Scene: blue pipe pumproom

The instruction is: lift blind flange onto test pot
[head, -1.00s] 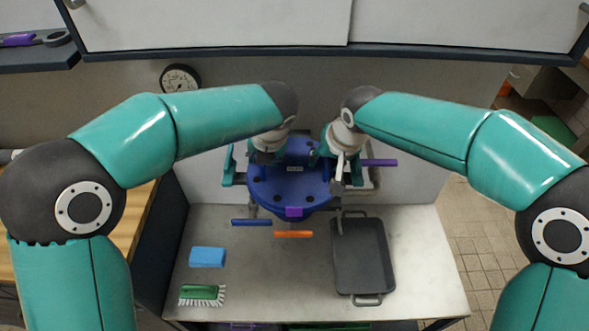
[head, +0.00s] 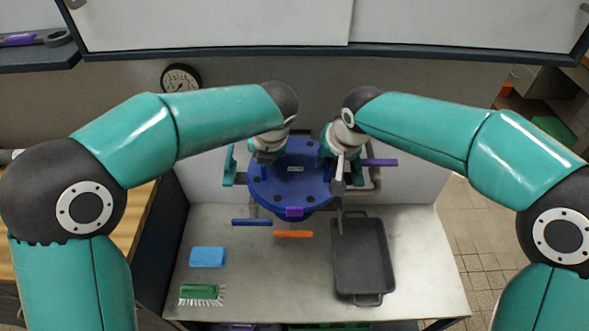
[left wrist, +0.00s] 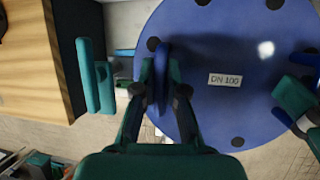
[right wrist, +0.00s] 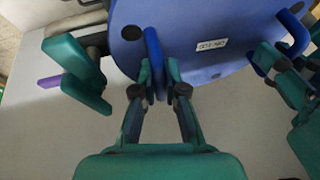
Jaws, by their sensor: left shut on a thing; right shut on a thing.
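The blind flange (head: 291,190) is a round blue disc with dark bolt holes and a label reading DN 100. It also shows in the left wrist view (left wrist: 232,55) and the right wrist view (right wrist: 190,35). My left gripper (left wrist: 161,80) is shut on the flange's left blue handle (left wrist: 162,60). My right gripper (right wrist: 157,75) is shut on its right blue handle (right wrist: 153,48). In the head view the disc lies at the back of the bench, its face turned up towards the camera. What is beneath it is hidden, and I cannot make out the test pot.
A metal bench (head: 265,280) holds a blue sponge (head: 208,257), a green brush (head: 202,294) and a dark tray (head: 361,262). Blue (head: 251,222) and orange (head: 293,234) bars show before the flange. A purple lever (head: 380,162) sticks out at right. A gauge (head: 180,78) is behind.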

